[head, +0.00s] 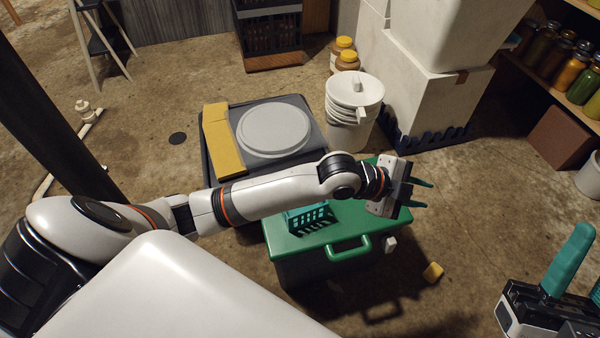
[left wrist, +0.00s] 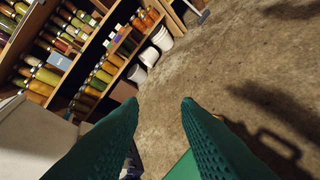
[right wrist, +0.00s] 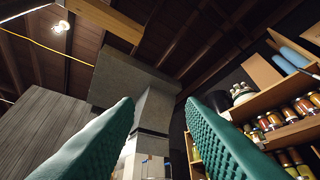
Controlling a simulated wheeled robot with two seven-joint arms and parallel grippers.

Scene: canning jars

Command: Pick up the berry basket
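The teal berry basket (head: 309,217) sits on the green lid of a dark box (head: 290,243) in the head view. My left forearm passes in front of it and hides part of it. My left gripper (head: 424,194) is to the right of the basket, past the box's right edge, its fingers pointing right. In the left wrist view its fingers (left wrist: 160,120) are apart with nothing between them. My right gripper (head: 565,265) is at the lower right of the head view, far from the basket. In the right wrist view its fingers (right wrist: 162,120) are apart and empty, facing the ceiling.
Behind the green-lidded box is a dark case (head: 240,160) with a grey round lid (head: 273,129) and a yellow block (head: 217,140). A white bucket (head: 352,130) and white bins (head: 430,95) stand behind. A jar shelf (head: 570,65) is at right.

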